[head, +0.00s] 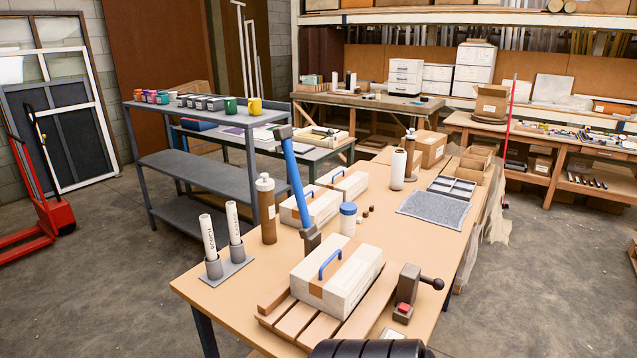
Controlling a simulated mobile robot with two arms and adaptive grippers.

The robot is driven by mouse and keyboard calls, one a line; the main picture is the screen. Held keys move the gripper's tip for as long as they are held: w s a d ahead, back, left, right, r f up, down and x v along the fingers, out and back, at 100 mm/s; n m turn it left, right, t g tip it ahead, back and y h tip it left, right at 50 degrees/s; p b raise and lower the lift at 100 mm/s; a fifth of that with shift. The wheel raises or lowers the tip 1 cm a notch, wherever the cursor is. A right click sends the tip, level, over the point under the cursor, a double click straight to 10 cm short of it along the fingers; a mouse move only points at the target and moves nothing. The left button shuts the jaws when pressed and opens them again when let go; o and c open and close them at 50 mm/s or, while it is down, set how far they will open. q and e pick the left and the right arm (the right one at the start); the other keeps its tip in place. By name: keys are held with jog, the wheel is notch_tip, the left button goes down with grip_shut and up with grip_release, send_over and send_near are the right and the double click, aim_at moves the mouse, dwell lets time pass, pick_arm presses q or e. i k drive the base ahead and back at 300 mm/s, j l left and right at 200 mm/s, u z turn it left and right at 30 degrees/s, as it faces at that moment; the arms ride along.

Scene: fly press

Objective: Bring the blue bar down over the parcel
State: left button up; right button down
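The blue bar (294,182) stands nearly upright, leaning slightly to the left at its top. Its lower end sits in a dark hinge block (311,240) at the back edge of a slatted wooden base. Its top carries a dark grey end piece (283,132). The parcel (340,278) is a pale box with brown tape and a blue handle (330,263). It lies on the slatted base (297,318), in front of the hinge, with the bar raised clear of it. Neither of my grippers is in view.
A dark catch with a red button (404,308) and black-knobbed lever stands right of the parcel. Two more parcels (311,207), a brown bottle (266,210), a blue-lidded jar (348,218) and white rolls in a holder (227,272) stand around.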

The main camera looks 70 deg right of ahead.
aim_at(281, 134)
jog(key=i+l+z, duration=0.1)
jog(key=i+z, duration=0.6)
jog(key=z, duration=0.2)
jog(key=i+j+z, duration=0.15)
jog(key=i+z, duration=0.3)
jog(key=i+j+z, duration=0.2)
jog(key=z, duration=0.25)
jog(key=i+z, duration=0.2)
jog(key=z, duration=0.25)
jog(key=i+j+z, duration=0.15)
jog(key=z, duration=0.3)
jog(key=i+j+z, duration=0.25)
jog(key=z, duration=0.2)
jog(key=i+j+z, duration=0.15)
jog(key=z, duration=0.3)
jog(key=j, duration=0.1)
